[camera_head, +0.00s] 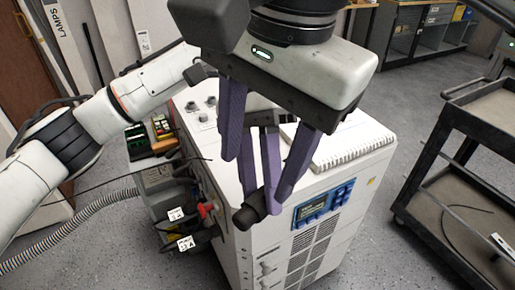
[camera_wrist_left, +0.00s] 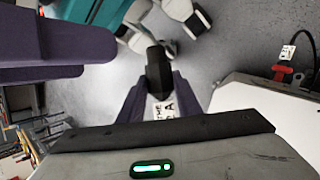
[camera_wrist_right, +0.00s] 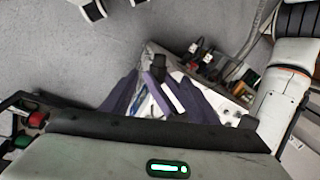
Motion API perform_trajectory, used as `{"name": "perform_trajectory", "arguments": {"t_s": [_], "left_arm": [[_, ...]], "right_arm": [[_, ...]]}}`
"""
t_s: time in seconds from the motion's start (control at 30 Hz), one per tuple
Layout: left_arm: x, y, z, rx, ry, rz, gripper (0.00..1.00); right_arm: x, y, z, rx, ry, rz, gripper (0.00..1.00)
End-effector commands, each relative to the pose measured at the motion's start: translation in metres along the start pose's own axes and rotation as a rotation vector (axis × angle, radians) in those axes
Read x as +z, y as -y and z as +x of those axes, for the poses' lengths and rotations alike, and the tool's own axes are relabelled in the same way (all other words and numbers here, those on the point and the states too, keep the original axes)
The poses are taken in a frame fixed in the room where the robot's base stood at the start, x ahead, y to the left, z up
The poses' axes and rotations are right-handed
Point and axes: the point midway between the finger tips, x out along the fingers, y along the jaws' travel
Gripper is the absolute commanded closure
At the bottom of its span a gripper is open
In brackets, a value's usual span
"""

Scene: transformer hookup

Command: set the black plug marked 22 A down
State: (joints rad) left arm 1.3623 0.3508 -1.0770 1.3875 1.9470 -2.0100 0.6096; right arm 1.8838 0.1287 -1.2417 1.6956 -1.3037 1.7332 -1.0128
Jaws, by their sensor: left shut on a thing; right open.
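A black plug (camera_head: 250,214) is held at the fingertips of my left gripper (camera_head: 260,190), over the near side of the white cabinet (camera_head: 357,148). Whether the right fingers touch anything cannot be told.
Tagged black plugs (camera_head: 180,222) and a red connector (camera_head: 206,208) are at the cabinet's left side, beside a grey ribbed hose (camera_head: 75,228). A blue control panel (camera_head: 322,205) is on the cabinet front. A dark cart (camera_head: 465,180) stands right, with floor between.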

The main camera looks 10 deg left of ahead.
Motion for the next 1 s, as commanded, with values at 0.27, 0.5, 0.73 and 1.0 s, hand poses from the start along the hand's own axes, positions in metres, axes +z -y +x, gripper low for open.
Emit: {"name": "perform_trajectory", "arguments": {"t_s": [0.27, 0.5, 0.73, 1.0], "left_arm": [[0.000, 0.000, 0.000, 0.000, 0.000, 0.001, 0.98], [0.000, 0.000, 0.000, 0.000, 0.000, 0.001, 0.98], [0.000, 0.000, 0.000, 0.000, 0.000, 0.001, 0.98], [0.000, 0.000, 0.000, 0.000, 0.000, 0.001, 0.98]], "right_arm": [[0.001, -0.001, 0.052, 0.003, 0.007, 0.000, 0.46], [0.002, 0.000, 0.091, 0.000, 0.007, -0.001, 0.46], [0.002, 0.000, 0.108, -0.001, 0.006, 0.000, 0.46], [0.002, 0.000, 0.110, -0.002, 0.006, 0.000, 0.46]]}}
